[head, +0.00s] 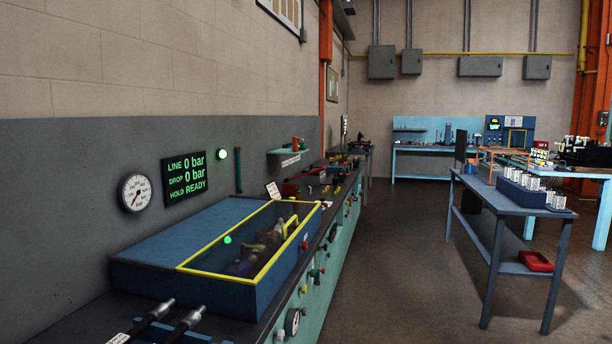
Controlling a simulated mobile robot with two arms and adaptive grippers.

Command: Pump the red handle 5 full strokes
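Small red parts (291,188) sit farther along the wall bench, too small to tell apart. A dark display (188,179) on the wall panel reads LINE 0 bar, DROP 0 bar, HOLD READY. A round white dial gauge (135,192) with a red needle hangs to its left. A blue box (192,232) on the bench has a clear, yellow-framed cover with a yellow handle, and blurred fittings inside. Neither of my grippers is in view.
Two black hose ends (160,313) lie at the near bench edge. Coloured knobs and a gauge (292,321) stud the bench's teal front. A dark blue table (515,205) with a red tray (535,261) stands right. The floor (405,265) between is clear.

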